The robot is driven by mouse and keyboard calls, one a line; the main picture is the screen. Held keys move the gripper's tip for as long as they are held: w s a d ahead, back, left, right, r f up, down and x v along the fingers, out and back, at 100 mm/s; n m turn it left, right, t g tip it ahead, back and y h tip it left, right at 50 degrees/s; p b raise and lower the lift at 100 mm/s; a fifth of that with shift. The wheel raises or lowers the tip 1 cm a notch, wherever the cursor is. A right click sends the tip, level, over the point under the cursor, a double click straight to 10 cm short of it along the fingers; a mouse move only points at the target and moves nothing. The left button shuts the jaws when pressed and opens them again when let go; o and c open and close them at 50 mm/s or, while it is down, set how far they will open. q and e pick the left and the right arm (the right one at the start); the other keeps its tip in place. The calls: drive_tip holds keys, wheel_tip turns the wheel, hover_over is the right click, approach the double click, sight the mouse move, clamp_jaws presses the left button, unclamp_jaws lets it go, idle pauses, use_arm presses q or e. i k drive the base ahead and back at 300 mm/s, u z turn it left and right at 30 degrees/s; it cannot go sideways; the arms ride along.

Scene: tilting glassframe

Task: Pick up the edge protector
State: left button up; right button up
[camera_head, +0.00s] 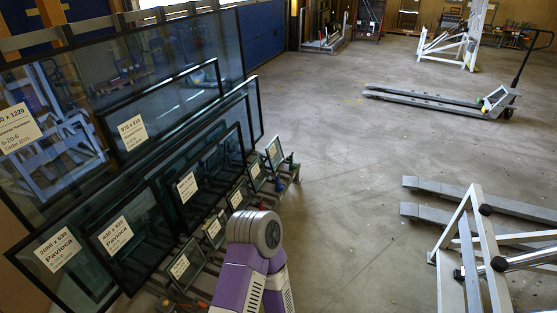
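I cannot make out an edge protector for certain. Small red and blue bits (278,186) show low on the rack by the front panes, too small to identify. A purple and white arm link of mine with a grey round joint rises at the bottom centre, in front of the rack's near end. It hides part of the floor and rack there. Neither gripper shows in the head view.
Black-edged glass panes (224,165) with white labels lean in rows on a rack at left. A pallet jack (440,98) stands at the back right. A white metal frame (474,250) and grey forks (470,195) are at right. The middle floor (345,170) is clear.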

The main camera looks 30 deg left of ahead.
sight(219, 211)
drive_tip(key=u, duration=0.3)
drive_tip(key=i, duration=1.95)
drive_tip(key=u, duration=2)
drive_tip(key=i, duration=1.15)
drive_tip(key=u, duration=1)
